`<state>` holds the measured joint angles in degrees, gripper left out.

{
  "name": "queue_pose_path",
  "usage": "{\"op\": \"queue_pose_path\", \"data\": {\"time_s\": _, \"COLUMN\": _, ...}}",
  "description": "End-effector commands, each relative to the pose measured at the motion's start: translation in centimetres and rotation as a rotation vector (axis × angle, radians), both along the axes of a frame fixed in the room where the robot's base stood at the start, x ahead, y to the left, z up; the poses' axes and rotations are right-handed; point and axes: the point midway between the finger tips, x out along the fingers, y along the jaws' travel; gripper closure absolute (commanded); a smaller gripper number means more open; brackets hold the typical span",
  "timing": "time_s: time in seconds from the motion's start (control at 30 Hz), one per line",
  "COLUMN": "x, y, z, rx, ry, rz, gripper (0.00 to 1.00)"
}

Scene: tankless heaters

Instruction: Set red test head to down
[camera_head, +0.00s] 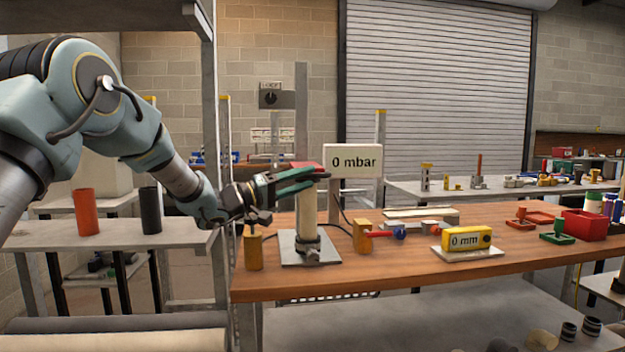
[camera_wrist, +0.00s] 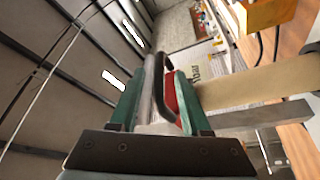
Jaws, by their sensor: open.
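The red test head (camera_head: 306,166) is at the top of a cream upright post (camera_head: 307,208), which stands on a grey base plate (camera_head: 292,250) on the wooden bench. My gripper (camera_head: 318,180) reaches in from the left at the top of the post, with its green fingers in front of the head and partly hiding it. In the wrist view, my open gripper (camera_wrist: 160,80) has a finger on each side of the red head (camera_wrist: 171,98) and a black curved handle (camera_wrist: 165,72). Whether the fingers touch them I cannot tell. The post (camera_wrist: 260,84) runs off to the right there.
A "0 mbar" display (camera_head: 353,161) stands just behind the post. Yellow blocks (camera_head: 253,251) and a red-handled fitting (camera_head: 378,234) flank the base. A yellow "0 mm" gauge (camera_head: 467,238) and red bins (camera_head: 584,226) lie farther right. The front bench edge is mostly clear.

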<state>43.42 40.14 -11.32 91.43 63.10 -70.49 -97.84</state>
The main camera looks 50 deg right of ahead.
Motion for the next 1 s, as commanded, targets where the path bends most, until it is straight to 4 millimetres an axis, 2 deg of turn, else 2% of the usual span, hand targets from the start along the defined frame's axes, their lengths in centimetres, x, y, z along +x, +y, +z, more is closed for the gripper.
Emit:
{"op": "queue_pose_path", "data": {"time_s": 0.2, "x": 1.6, "y": 4.2, "z": -1.1, "rx": 0.001, "ry": -0.001, "rz": 0.003, "gripper": 0.53}}
{"op": "queue_pose_path", "data": {"time_s": 0.4, "x": 2.3, "y": 6.6, "z": -1.6, "rx": 0.001, "ry": -0.001, "rz": 0.002, "gripper": 0.53}}
{"op": "queue_pose_path", "data": {"time_s": 0.57, "x": 2.5, "y": 7.1, "z": -1.7, "rx": 0.001, "ry": -0.001, "rz": 0.0, "gripper": 0.53}}
{"op": "queue_pose_path", "data": {"time_s": 1.0, "x": 2.5, "y": 7.1, "z": -1.7, "rx": 0.001, "ry": -0.001, "rz": 0.0, "gripper": 0.53}}
